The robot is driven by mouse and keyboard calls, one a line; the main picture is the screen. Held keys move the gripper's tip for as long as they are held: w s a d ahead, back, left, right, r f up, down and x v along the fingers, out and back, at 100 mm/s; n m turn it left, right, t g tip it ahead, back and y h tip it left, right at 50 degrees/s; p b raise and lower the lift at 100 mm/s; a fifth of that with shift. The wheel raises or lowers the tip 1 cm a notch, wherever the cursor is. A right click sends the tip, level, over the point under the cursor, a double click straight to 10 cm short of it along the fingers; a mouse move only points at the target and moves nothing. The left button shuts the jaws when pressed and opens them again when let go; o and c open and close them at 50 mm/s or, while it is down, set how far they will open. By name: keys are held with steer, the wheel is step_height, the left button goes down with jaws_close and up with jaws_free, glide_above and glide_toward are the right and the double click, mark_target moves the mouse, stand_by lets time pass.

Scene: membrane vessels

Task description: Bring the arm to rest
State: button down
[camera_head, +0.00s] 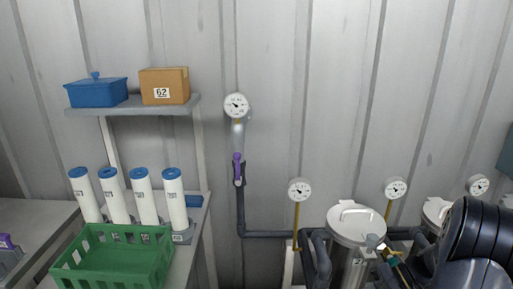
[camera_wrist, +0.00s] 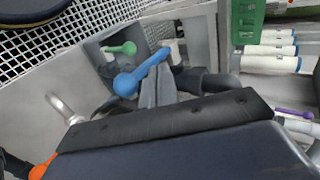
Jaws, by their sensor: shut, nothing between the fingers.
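My arm (camera_head: 470,245) shows as dark rounded links at the lower right of the head view, in front of the vessels there. My gripper (camera_wrist: 160,78) shows in the wrist view beyond its dark body, with its grey fingers together and nothing held. A blue-handled lever (camera_wrist: 142,74) appears right by the fingertips; I cannot tell whether they touch. The gripper's fingers are not seen in the head view.
A lidded vessel (camera_head: 356,225) stands left of my arm, with gauges (camera_head: 299,190) and pipes around it. A shelf (camera_head: 140,106) carries a blue box and a cardboard box. A green crate (camera_head: 112,258) and several white cartridges stand below. The wrist view shows a green lever (camera_wrist: 122,48) and mesh (camera_wrist: 95,40).

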steer(key=shift+f, duration=0.75)
steer(key=shift+a+r+p, duration=0.25)
steer(key=shift+r+p, duration=0.6)
steer(key=shift+p, duration=0.05)
steer(key=shift+a+r+p, duration=0.4)
steer(key=shift+r+p, duration=0.25)
steer(key=shift+p, duration=0.2)
steer(key=shift+a+r+h+p, duration=0.6)
steer(key=shift+r+h+p, duration=0.15)
steer(key=shift+h+p, duration=0.4)
steer(key=a+h+p, duration=0.1)
steer(key=h, duration=0.1)
steer(key=a+r+h+p, duration=0.1)
steer(key=p, duration=0.1)
steer(key=shift+a+r+h, duration=0.15)
steer(key=shift+r+h, duration=0.15)
steer(key=shift+h, duration=0.05)
steer(key=shift+a+r+h+p, duration=0.25)
steer(key=shift+a+h+p, duration=0.5)
steer(key=shift+h+p, duration=0.4)
steer(key=shift+a+h+p, duration=0.45)
steer(key=shift+a+h, duration=0.15)
steer(key=shift+h, duration=0.05)
steer(key=a+h, duration=0.1)
steer(key=h, duration=0.1)
steer(key=a+h+b, duration=0.1)
steer(key=a+h, duration=0.1)
steer(key=shift+a+f, duration=0.2)
